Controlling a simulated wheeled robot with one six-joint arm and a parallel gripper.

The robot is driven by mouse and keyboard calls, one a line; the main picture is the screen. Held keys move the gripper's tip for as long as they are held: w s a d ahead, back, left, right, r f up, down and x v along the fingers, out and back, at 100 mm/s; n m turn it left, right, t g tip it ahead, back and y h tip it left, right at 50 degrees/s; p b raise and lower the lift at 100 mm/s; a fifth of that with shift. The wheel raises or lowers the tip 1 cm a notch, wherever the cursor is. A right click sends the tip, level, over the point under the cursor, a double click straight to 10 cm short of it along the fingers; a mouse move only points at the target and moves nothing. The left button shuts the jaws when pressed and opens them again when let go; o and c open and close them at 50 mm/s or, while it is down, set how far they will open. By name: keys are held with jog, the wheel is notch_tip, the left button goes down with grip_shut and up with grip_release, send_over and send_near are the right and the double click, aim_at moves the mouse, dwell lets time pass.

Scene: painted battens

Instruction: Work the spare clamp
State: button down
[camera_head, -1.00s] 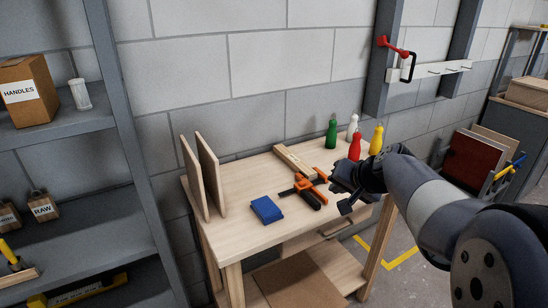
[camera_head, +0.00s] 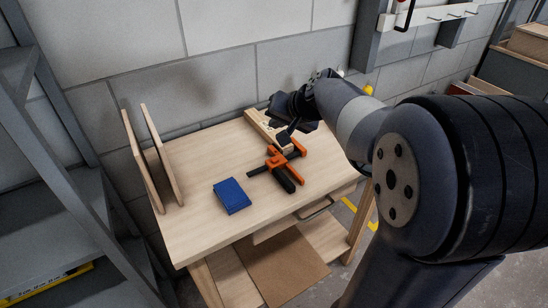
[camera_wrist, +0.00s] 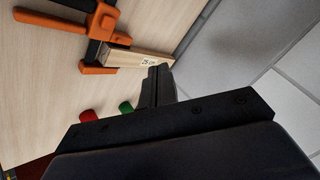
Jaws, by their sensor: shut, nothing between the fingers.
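An orange and black clamp (camera_head: 276,160) lies on the wooden bench, partly over or against a pale batten (camera_head: 262,128); I cannot tell whether they touch. In the wrist view the clamp (camera_wrist: 104,22) is at the upper left, beside the batten (camera_wrist: 140,59), which bears a small length label. My gripper (camera_head: 286,138) is above the back of the bench, close to the clamp and batten. In the wrist view its fingers (camera_wrist: 157,80) are together and empty, near the batten's end. Part of the batten is hidden behind my gripper in the head view.
A blue block (camera_head: 231,196) lies left of the clamp on the bench (camera_head: 195,228). Two upright boards (camera_head: 163,160) stand at its left end. Red (camera_wrist: 88,116) and green (camera_wrist: 126,107) bottle tops show near my gripper. A clamp's black handle (camera_head: 405,17) hangs on the wall rail.

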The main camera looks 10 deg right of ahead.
jog(key=shift+f, duration=0.15)
jog(key=b, duration=0.7)
send_over(277, 164)
notch_tip(277, 164, down, 9)
jog(key=shift+r, duration=0.2)
jog(key=shift+f, duration=0.1)
dwell(1.4)
jog(key=shift+f+b, duration=0.3)
jog(key=shift+b, duration=0.25)
jog(key=shift+f+b, duration=0.5)
dwell(0.4)
jog(key=shift+r, duration=0.1)
jog(key=shift+r+p, duration=0.65)
jog(key=shift+r, duration=0.15)
